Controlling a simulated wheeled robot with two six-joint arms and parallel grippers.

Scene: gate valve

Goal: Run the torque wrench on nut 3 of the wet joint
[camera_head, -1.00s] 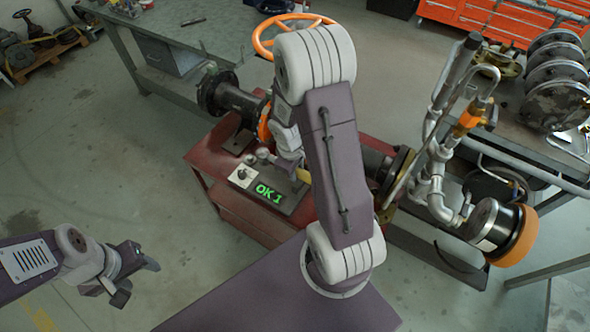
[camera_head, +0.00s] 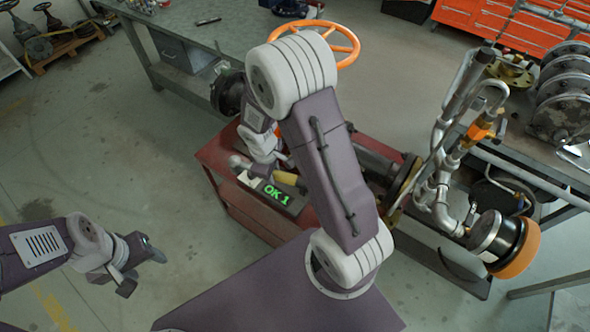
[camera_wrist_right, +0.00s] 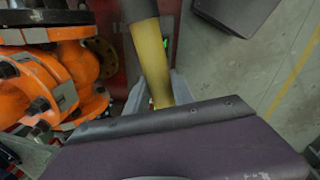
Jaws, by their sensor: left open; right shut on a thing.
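My right gripper (camera_wrist_right: 157,92) is shut on the yellow handle (camera_wrist_right: 152,58) of a tool that looks like the torque wrench; a dark section continues past the handle. In the head view, the yellow handle (camera_head: 285,178) and a grey end (camera_head: 238,162) show above the red cart, beside a display (camera_head: 277,193) reading "OK 1" in green. The orange valve body (camera_wrist_right: 55,80) is left of the gripper in the right wrist view; its orange handwheel (camera_head: 335,44) shows in the head view. My arm hides most of the joint; nut 3 cannot be made out. My left gripper (camera_head: 143,267) is open and empty.
The red cart (camera_head: 235,200) carries the valve and pipe. A dark flange (camera_head: 228,92) sticks out at its left. Grey pipework (camera_head: 440,170) with a gauge-like drum (camera_head: 500,240) stands to the right. A grey workbench (camera_head: 200,40) is behind. Floor around my left gripper is clear.

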